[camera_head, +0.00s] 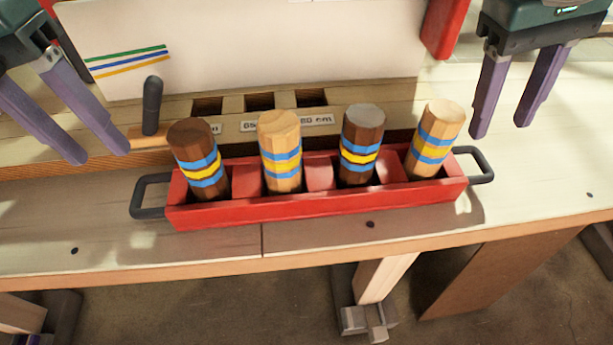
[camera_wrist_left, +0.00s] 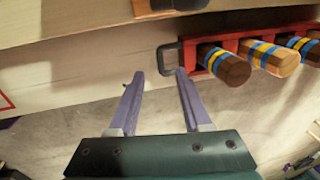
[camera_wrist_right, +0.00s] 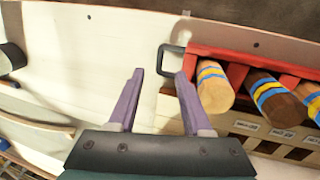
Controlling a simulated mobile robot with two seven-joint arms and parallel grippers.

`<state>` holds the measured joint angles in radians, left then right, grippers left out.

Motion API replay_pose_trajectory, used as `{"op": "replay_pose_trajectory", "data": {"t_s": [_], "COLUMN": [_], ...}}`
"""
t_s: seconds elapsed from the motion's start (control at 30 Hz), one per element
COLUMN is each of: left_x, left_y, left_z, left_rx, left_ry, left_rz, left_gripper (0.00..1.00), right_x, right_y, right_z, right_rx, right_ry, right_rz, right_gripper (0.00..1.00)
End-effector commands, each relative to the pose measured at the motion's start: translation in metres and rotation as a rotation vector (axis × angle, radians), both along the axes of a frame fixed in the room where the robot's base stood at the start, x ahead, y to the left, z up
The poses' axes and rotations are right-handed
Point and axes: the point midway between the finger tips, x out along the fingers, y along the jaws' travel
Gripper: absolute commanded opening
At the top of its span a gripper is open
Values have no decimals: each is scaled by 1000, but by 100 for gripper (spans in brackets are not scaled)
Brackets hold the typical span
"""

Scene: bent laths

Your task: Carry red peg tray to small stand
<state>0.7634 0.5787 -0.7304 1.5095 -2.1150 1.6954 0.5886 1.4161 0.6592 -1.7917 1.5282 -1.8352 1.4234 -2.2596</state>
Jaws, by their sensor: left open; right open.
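The red peg tray (camera_head: 330,205) lies near the front edge of the wooden bench, holding several upright wooden pegs with blue and yellow bands. It has a dark handle at each end, the left handle (camera_head: 148,196) and the right handle (camera_head: 478,163). My left gripper (camera_head: 103,155) is open and empty, above and left of the left handle; the left wrist view shows this handle (camera_wrist_left: 168,58) just beyond the fingertips. My right gripper (camera_head: 500,120) is open and empty above the right handle, which also shows in the right wrist view (camera_wrist_right: 170,62). I cannot make out the small stand.
Behind the tray a wooden block with square holes and labels (camera_head: 258,115) runs along the bench. A dark upright handle (camera_head: 152,105) stands at left. A white panel (camera_head: 250,45) and a red object (camera_head: 440,28) are behind. Bare bench lies right of the tray.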

Motion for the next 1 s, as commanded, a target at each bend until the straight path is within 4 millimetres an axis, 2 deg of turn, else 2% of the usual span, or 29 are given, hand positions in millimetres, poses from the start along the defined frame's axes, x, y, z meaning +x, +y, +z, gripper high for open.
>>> {"op": "replay_pose_trajectory", "data": {"t_s": [0.2, 0.4, 0.6, 0.83, 0.87, 1.0], "left_x": [-1, 0, 0, 0, 0, 0], "left_y": [-7, -12, -13, -13, -13, -13], "left_z": [-39, -64, -74, -74, -74, -74], "left_rx": [-2, -2, -1, 0, -1, -1], "left_ry": [5, 1, 0, 0, 0, -1], "left_rz": [1, 0, 0, -1, 0, 0], "left_gripper": [49, 49, 49, 49, 47, 32], "right_x": [0, 1, 1, 1, 1, 1], "right_y": [-9, -14, -17, -17, -17, -17], "right_z": [-39, -64, -73, -73, -73, -73], "right_rx": [-1, 0, 0, 0, 0, 0], "right_ry": [4, 1, 0, 0, 0, 0], "right_rz": [-2, 0, 1, 1, 1, 1], "right_gripper": [50, 50, 50, 50, 48, 33]}}
